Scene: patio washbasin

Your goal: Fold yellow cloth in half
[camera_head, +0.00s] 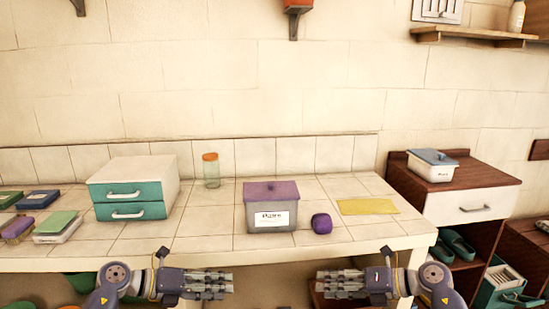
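The yellow cloth (367,206) lies flat on the right end of the tiled counter, to the right of a purple round object. My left gripper (230,284) is in front of the counter's front edge, well to the left of the cloth and pointing right. My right gripper (320,284) is also in front of the counter, nearer than the cloth and pointing left. The two grippers face each other with a gap between them. Neither touches the cloth. The fingers are seen from the side and are too small to tell if they are open.
A purple-lidded labelled box (271,207) and the purple object (322,223) stand left of the cloth. A glass jar (211,171) and a teal drawer unit (131,189) stand farther left. A wooden cabinet (470,175) adjoins on the right. Tiles around the cloth are clear.

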